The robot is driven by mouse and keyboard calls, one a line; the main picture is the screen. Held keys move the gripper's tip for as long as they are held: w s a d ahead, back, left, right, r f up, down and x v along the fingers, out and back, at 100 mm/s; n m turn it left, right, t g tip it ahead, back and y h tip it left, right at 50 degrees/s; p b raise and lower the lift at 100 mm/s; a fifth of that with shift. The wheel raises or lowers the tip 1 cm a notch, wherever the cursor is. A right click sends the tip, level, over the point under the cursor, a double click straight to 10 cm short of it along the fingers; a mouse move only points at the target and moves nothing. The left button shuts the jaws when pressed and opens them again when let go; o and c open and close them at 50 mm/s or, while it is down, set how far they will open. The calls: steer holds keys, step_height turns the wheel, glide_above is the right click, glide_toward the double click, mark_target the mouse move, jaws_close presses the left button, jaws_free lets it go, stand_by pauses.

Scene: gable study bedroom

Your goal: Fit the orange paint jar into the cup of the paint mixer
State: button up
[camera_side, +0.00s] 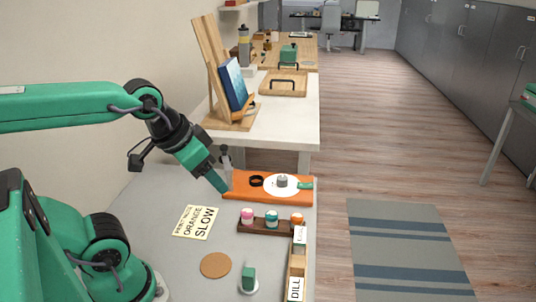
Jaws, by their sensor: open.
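The orange paint jar (296,218) stands at the right end of a dark wooden rack (284,231). A pink jar (247,215) and a teal jar (271,218) stand to its left in the same rack. Behind the rack is what looks like the paint mixer, with an orange base (236,194), a white disc (282,191) and a small grey cup (281,180) on it. A black ring (256,181) and a green part (305,185) are also on the base. My gripper (226,184) is open over the base's left end, left of the cup, with nothing visible between its fingers.
A card (195,221) reading "ORANGE SLOW" lies left of the rack. A cork coaster (215,265), a green object (249,278) on a white base and a wooden tray (297,258) with labels are in front. An easel (213,65) stands on the table behind.

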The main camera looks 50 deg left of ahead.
stand_by(0.3)
steer(key=m+g, duration=0.5)
steer(key=m, duration=0.6)
glide_above(297, 216)
steer(key=f, duration=1.4)
steer(key=shift+s, duration=0.2)
steer(key=shift+w+f+g, duration=0.25)
steer(key=shift+f+g, duration=0.05)
steer(key=shift+f, duration=1.4)
steer(key=shift+f, duration=2.6)
